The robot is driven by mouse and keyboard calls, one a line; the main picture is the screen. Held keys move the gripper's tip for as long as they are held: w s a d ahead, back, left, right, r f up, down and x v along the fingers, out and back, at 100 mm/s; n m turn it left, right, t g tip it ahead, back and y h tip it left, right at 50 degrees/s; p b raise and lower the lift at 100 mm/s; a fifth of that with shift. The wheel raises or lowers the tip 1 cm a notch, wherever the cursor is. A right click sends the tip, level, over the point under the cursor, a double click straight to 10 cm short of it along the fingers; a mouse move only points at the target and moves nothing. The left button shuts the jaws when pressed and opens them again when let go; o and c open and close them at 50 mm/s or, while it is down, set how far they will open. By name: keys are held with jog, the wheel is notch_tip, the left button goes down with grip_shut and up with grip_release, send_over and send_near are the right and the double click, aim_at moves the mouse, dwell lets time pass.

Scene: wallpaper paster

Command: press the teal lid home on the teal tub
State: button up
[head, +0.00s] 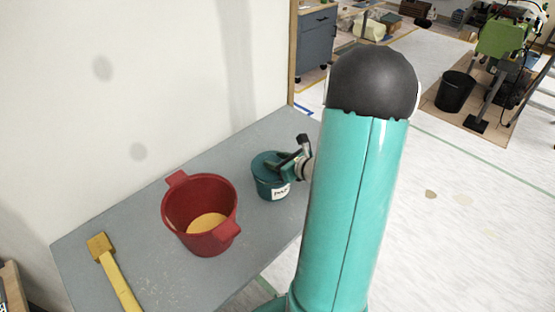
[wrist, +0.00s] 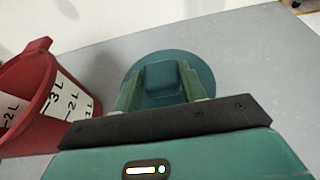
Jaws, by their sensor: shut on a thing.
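The teal tub (head: 271,187) stands on the grey table, with a white label on its side. The round teal lid (head: 263,161) is on top of the tub's mouth; I cannot tell whether its rim is fully down all round. My gripper (head: 281,164) reaches over the lid from the right. In the wrist view the lid (wrist: 205,72) has a block-shaped knob (wrist: 162,76), and my gripper (wrist: 160,88) is shut on it, one finger on each side. The tub is hidden below the lid there.
A red bucket (head: 171,207) with yellowish contents stands left of the tub; it also shows in the wrist view (wrist: 30,75). A yellow-handled brush (head: 117,277) lies at the table's left. A pale wall (head: 140,80) runs behind the table (head: 150,240).

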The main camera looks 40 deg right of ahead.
jog(key=shift+f, duration=0.9)
jog(key=o, duration=1.1)
jog(key=shift+c, duration=0.2)
jog(key=v, duration=1.3)
jog(key=shift+s+r, duration=0.15)
jog(key=shift+s, duration=0.2)
